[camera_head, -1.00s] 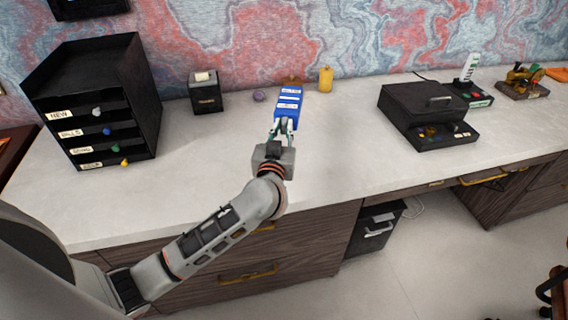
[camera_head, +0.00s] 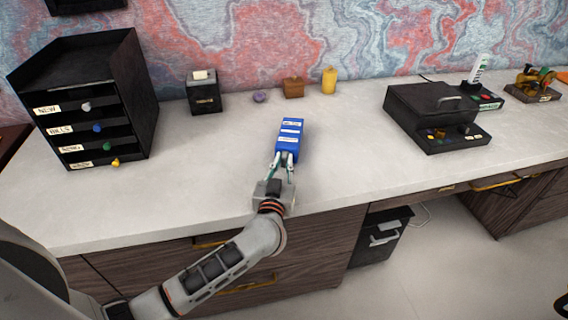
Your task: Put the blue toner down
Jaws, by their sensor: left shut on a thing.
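The blue toner (camera_head: 290,138) is a blue box with white labels, over the middle of the white desk top (camera_head: 215,160). My left gripper (camera_head: 284,161) is shut on its near end. I cannot tell for sure whether the toner's underside touches the desk or is slightly above it. My right gripper is not in view.
A black drawer organizer (camera_head: 95,105) stands at the left. A small black box (camera_head: 204,92), a purple object (camera_head: 260,96), a brown box (camera_head: 293,87) and a yellow bottle (camera_head: 329,80) stand at the back. A black case (camera_head: 435,115) is at right. Desk around the toner is clear.

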